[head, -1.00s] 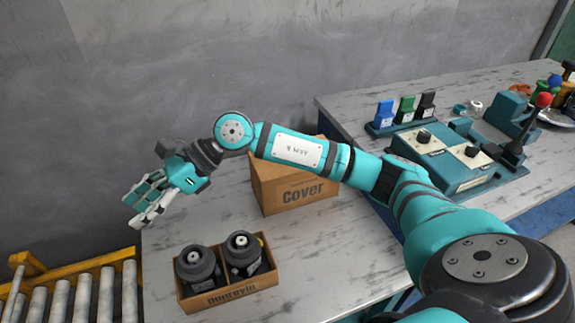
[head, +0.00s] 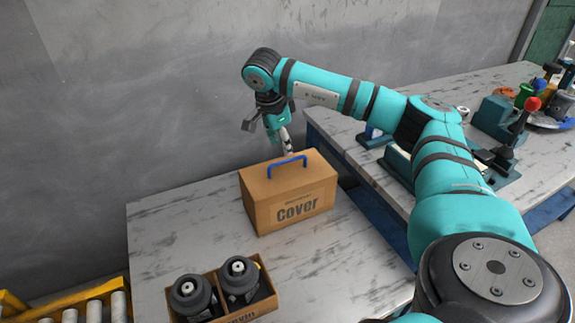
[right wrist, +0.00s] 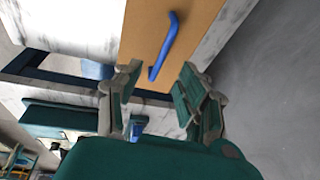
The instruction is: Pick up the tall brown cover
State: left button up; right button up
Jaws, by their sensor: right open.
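The tall brown cover (head: 290,205) is a cardboard-coloured box marked "Cover", standing upright on the marble-topped table. A blue handle (head: 287,165) arches over its top. My right gripper (head: 287,147) points down behind and above the cover's far top edge, close to the handle but apart from it. In the right wrist view, the gripper (right wrist: 155,95) is open, with the blue handle (right wrist: 165,47) and the cover's tan top (right wrist: 145,30) beyond its fingers. Nothing is between the fingers. My left gripper is not in view.
A low brown box (head: 258,309) with two dark motors stands at the table's front. A roller conveyor (head: 95,308) is at lower left. A second table (head: 385,170) on the right holds a teal fixture and a red-knobbed lever (head: 524,118). The marble table's left part (head: 175,225) is clear.

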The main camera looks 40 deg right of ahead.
aim_at(287, 162)
jog(key=x, duration=0.9)
jog(key=shift+w+d+p, duration=0.2)
jog(key=shift+d+p, duration=0.1)
grip_shut()
